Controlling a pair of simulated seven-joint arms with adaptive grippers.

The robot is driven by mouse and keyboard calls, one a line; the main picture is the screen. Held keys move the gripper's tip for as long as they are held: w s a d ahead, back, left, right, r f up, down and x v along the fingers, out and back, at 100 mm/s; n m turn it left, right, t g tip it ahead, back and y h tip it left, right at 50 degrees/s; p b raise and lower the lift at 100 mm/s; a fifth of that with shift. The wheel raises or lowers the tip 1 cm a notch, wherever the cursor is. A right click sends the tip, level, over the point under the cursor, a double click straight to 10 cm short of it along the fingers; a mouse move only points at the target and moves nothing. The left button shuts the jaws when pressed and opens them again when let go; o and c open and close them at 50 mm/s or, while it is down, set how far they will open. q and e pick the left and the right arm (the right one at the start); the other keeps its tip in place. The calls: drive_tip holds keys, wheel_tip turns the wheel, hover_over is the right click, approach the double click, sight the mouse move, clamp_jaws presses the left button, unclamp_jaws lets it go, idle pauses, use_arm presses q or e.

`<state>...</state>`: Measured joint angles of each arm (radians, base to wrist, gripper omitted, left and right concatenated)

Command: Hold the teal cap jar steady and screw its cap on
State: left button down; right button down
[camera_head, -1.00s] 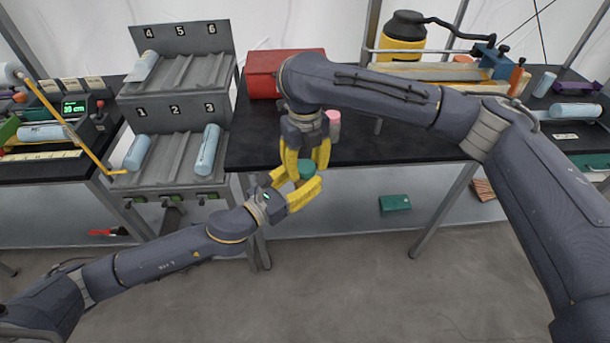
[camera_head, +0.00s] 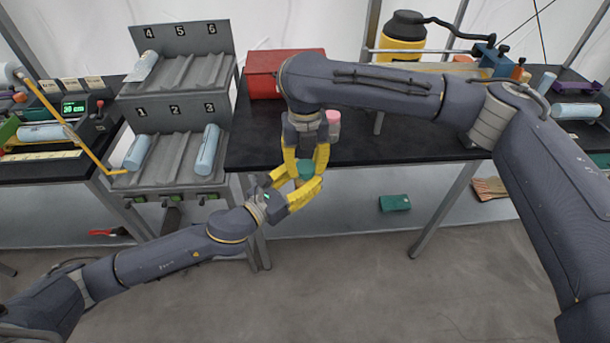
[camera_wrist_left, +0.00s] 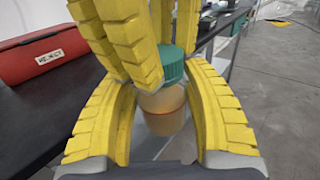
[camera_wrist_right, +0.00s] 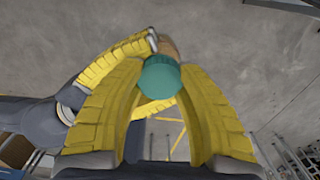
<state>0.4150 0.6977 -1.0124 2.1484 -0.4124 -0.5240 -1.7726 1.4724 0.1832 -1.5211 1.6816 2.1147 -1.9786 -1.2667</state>
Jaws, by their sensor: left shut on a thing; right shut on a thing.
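The teal cap (camera_head: 305,168) is between both grippers, in front of the black table's edge. My left gripper (camera_head: 304,184) comes in from the lower left and is shut around the jar. In the left wrist view the jar (camera_wrist_left: 163,112) has an amber, see-through body, with the teal cap (camera_wrist_left: 172,65) at its top. My right gripper (camera_head: 306,163) points down from above, shut on the cap. In the right wrist view the cap (camera_wrist_right: 160,77) sits between its fingers, with a bit of jar (camera_wrist_right: 168,46) beyond.
The black table (camera_head: 262,145) lies behind the grippers. A red box (camera_head: 275,75) and a small pink-and-white jar (camera_head: 333,122) stand on it. A grey numbered rack (camera_head: 165,160) with pale blue cylinders stands left. The space in front of the table is open.

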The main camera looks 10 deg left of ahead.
drive_tip(key=c, duration=1)
unclamp_jaws()
drive_tip(key=shift+o, duration=0.2)
drive_tip(key=shift+r, duration=0.1)
drive_tip(key=shift+r, duration=2.15)
drive_tip(key=shift+o, duration=0.6)
drive_tip(key=shift+s+a+r+n, duration=0.1)
drive_tip(key=shift+r+n, duration=1.65)
drive_tip(key=shift+n, duration=0.05)
